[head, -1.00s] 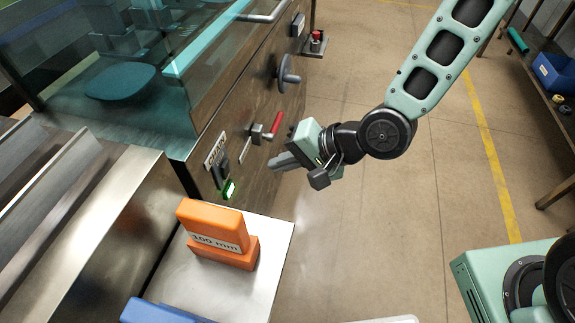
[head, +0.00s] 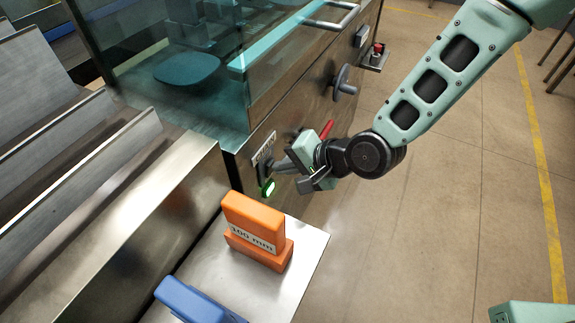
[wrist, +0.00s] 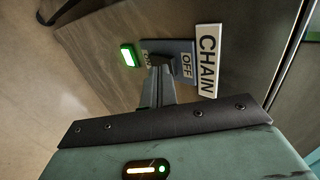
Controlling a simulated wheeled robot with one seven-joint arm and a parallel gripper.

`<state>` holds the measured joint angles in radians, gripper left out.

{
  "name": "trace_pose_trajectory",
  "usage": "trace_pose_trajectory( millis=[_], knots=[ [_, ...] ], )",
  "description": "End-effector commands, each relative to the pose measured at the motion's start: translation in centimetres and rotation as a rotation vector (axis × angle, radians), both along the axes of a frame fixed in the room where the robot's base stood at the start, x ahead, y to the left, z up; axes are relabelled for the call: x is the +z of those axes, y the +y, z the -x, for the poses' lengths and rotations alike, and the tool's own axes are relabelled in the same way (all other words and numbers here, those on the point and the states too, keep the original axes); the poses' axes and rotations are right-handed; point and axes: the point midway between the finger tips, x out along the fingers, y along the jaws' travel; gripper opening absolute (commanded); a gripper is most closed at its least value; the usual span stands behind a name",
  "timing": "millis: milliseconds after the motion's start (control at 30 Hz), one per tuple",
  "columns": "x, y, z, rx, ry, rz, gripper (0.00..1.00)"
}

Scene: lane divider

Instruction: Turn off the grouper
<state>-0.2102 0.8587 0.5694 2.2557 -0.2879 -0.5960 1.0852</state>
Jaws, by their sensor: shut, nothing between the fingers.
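A rotary or lever switch on a steel machine side has a blue-grey plate (wrist: 184,47) marked ON and OFF in the wrist view. The white sign (wrist: 207,62) beside it reads CHAIN; no sign that I can read says grouper. A green lamp (wrist: 128,55) on the ON side is lit; it also glows in the head view (head: 268,188). My gripper (head: 280,168) is shut and empty, its tips at the switch; in the wrist view the tips (wrist: 157,75) overlap the dark switch handle. Whether they touch, and the handle's exact position, I cannot tell.
Just beyond my gripper is a red-handled lever (head: 327,130). Further along the panel are a grey handwheel (head: 344,83) and a red button (head: 378,48). An orange block (head: 255,230) marked 100 mm and a blue block (head: 190,300) lie nearby.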

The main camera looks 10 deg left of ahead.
Motion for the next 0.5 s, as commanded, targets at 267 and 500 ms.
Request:
trace_pose_trajectory(
  millis=[267,500],
  knots=[
    [0.19,0.52,-0.18,0.000,0.000,0.000,0.00],
    [0.77,0.52,-0.18,0.000,0.000,0.000,0.00]
  ],
)
